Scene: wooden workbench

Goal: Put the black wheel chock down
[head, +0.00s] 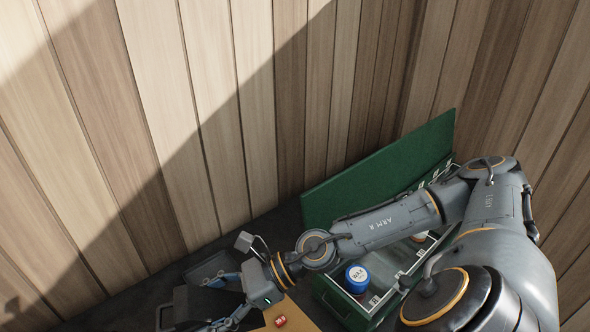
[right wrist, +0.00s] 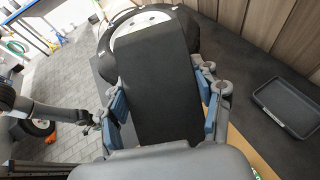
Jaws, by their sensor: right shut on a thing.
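The black wheel chock (right wrist: 152,85) fills the middle of the right wrist view as a broad dark slab. My right gripper (right wrist: 160,95) is shut on it, with blue-padded fingers on both sides. In the head view my right gripper (head: 236,314) reaches down to the bottom edge and is partly cut off. Whether the chock touches a surface below cannot be told. My left gripper is not in view.
A dark shallow tray (right wrist: 290,106) lies on the dark bench top. A green case (head: 330,296) with its lid raised stands under my right arm, holding a blue-capped jar (head: 357,279). A round dark thing with a pale face (right wrist: 146,24) is beyond the chock. Plank walls stand behind.

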